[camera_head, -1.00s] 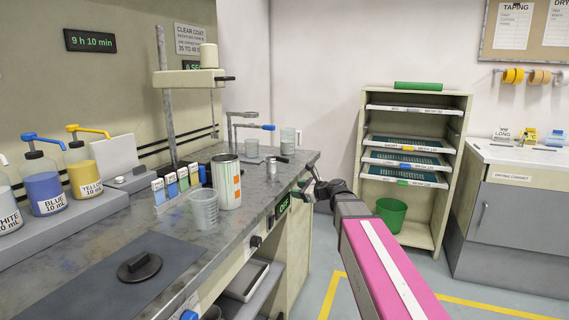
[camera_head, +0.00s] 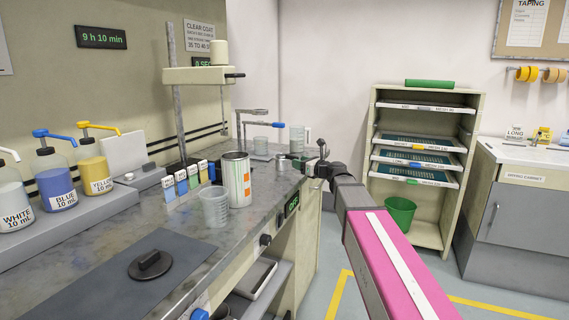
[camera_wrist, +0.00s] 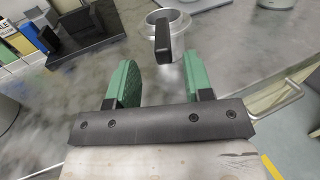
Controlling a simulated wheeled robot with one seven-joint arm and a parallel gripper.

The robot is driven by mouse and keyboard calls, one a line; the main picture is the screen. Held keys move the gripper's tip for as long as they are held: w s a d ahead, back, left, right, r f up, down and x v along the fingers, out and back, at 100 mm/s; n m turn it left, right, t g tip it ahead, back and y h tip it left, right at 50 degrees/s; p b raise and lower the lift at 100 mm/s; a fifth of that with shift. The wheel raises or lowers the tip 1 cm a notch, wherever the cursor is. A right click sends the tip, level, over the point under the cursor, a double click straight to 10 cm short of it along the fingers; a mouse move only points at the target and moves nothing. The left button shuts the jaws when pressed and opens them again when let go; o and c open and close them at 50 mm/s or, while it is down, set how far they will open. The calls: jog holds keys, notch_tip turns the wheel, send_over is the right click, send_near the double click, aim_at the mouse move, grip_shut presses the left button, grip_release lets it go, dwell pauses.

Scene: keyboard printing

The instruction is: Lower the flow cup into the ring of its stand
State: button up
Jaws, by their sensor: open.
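The flow cup (camera_wrist: 181,22) is a small metal cup with a black handle (camera_wrist: 162,42) pointing toward me in the wrist view. In the head view the flow cup (camera_head: 282,164) is small on the bench, partly hard to make out beside my gripper. My gripper (camera_wrist: 160,64) is open and empty, its green fingers either side of the line to the handle, which lies just beyond the fingertips. In the head view my gripper (camera_head: 304,161) is just right of the cup.
A glass beaker (camera_head: 261,146) is below the stand's arm and a jug (camera_head: 297,138) stands to its right. A tin (camera_head: 237,180) and a clear plastic cup (camera_head: 214,208) stand nearer. The bench front is partly clear.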

aim_at(286, 156)
jog(key=x, duration=0.5)
jog(key=shift+w+a+r, duration=0.15)
jog(key=shift+w+r, duration=0.1)
jog(key=shift+w, duration=0.2)
grip_shut()
